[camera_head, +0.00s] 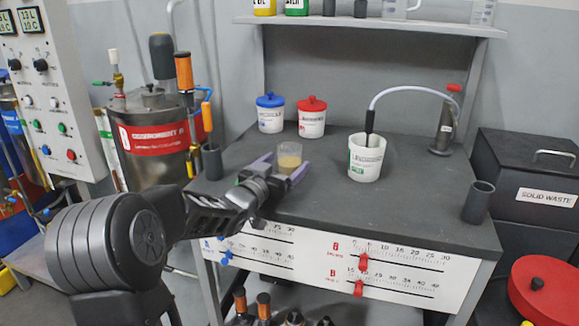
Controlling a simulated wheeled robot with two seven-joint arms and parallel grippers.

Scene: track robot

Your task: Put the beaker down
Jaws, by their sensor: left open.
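The beaker (289,157) is a small clear glass with amber contents. It stands upright on the dark grey worktop (310,203), left of the middle. My left gripper (280,168) reaches in from the left, low over the worktop. Its two purple fingers are apart, one on each side of the beaker's near part. I cannot tell whether a finger touches the glass. The beaker's lower front is partly hidden by the gripper. My right gripper is not in view.
A blue-lidded jar (270,117) and a red-lidded jar (311,122) stand behind the beaker. A white container (366,163) with a hose stands to the right. A dark cup (212,162) stands at the left edge, and another (478,202) at the right.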

